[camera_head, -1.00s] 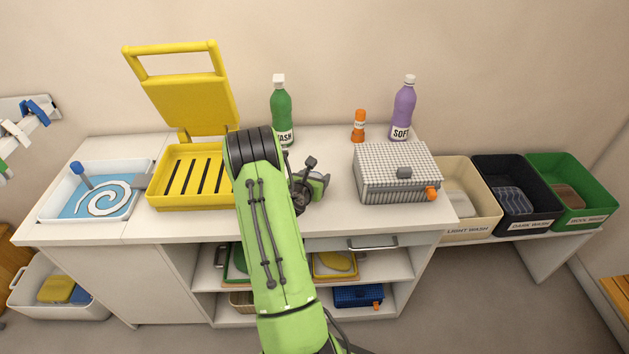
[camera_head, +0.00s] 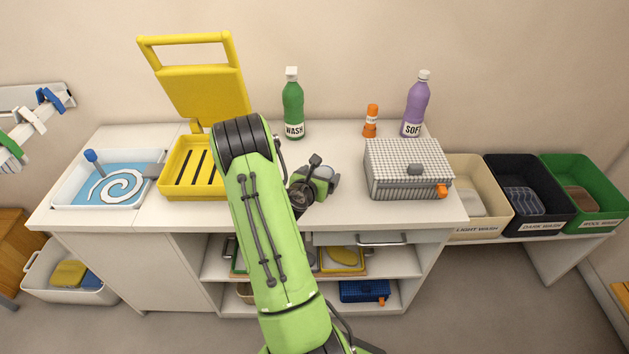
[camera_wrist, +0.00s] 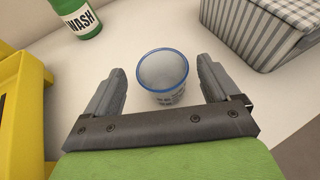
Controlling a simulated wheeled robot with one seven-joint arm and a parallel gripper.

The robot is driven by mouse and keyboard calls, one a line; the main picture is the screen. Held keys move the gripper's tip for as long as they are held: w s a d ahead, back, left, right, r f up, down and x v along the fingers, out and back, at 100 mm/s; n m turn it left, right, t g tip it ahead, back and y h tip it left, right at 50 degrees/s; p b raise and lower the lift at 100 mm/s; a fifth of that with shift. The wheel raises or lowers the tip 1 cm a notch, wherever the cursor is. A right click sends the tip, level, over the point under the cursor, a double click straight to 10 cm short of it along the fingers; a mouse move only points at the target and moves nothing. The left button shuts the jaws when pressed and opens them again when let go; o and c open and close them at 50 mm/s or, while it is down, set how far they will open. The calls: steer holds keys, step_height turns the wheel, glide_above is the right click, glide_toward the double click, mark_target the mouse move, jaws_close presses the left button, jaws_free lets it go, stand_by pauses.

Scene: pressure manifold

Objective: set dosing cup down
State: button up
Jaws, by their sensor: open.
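The dosing cup (camera_wrist: 163,73) is a small clear cup with a blue rim and dark markings, seen in the wrist view. It looks upright on the white worktop (camera_wrist: 137,35). My gripper (camera_wrist: 162,66) is open, with one grey finger on each side of the cup and a visible gap at both sides. In the head view my gripper (camera_head: 312,184) is over the middle of the worktop, between the yellow tray and the grey checked box. My own arm hides part of that area, and the cup is hard to make out there.
The yellow tray (camera_head: 177,182) with raised lid stands left, the checked box (camera_head: 408,165) right. The green WASH bottle (camera_head: 293,106), an orange-and-white bottle (camera_head: 371,121) and the purple SOFT bottle (camera_head: 416,104) stand at the back. Bare worktop lies behind my gripper.

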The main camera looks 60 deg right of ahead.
steer(key=v, duration=0.6)
steer(key=shift+a, duration=0.2)
steer(key=w+a+r+m+t+y, duration=0.1)
steer(key=w+a+r+m+y, duration=0.1)
steer(key=a+r+m, duration=0.4)
steer(key=w+a+r+m+t+y, duration=0.1)
steer(key=w+a+m+y, duration=0.15)
steer(key=a+m, duration=0.4)
steer(key=w+a+r+m+t+y, duration=0.1)
steer(key=a+r+m+y, duration=0.25)
steer(key=a, duration=0.55)
steer(key=s+a+r+m+y, duration=0.1)
steer(key=s+a+r+y, duration=0.1)
steer(key=a, duration=0.7)
steer(key=s+a+r+m+t+y, duration=0.1)
steer(key=s+a+r+y, duration=0.2)
steer(key=s+a, duration=0.4)
steer(key=a+r, duration=0.1)
steer(key=a, duration=0.1)
steer(key=shift+a+m+t+b, duration=0.3)
steer(key=shift+m, duration=0.1)
steer(key=shift+r, duration=0.15)
